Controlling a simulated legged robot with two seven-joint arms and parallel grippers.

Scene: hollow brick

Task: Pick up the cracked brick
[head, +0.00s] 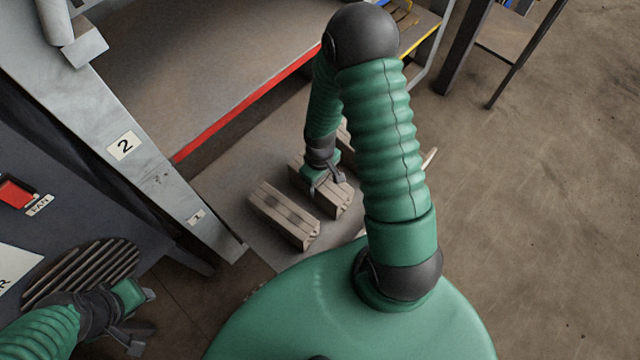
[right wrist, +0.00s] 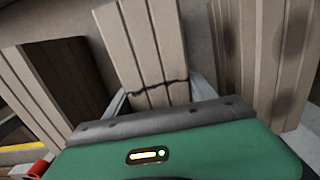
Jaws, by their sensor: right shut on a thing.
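The cracked brick (head: 334,205) is a pale grooved block in the middle of a row of bricks on a low board. In the right wrist view a dark jagged crack runs across the cracked brick (right wrist: 148,45). My right gripper (head: 326,183) is shut on it, one finger on each side, as the right wrist view shows (right wrist: 157,98). I cannot tell whether the brick is clear of the board. My left gripper (head: 140,322) is open and empty at the lower left, away from the bricks.
A brick with dark stains (head: 285,215) lies close beside, also in the right wrist view (right wrist: 268,50). Another brick (head: 345,134) lies behind, mostly hidden by my arm. A grey frame post marked 2 (head: 150,170) and a red-edged shelf (head: 245,103) stand nearby. Floor at right is open.

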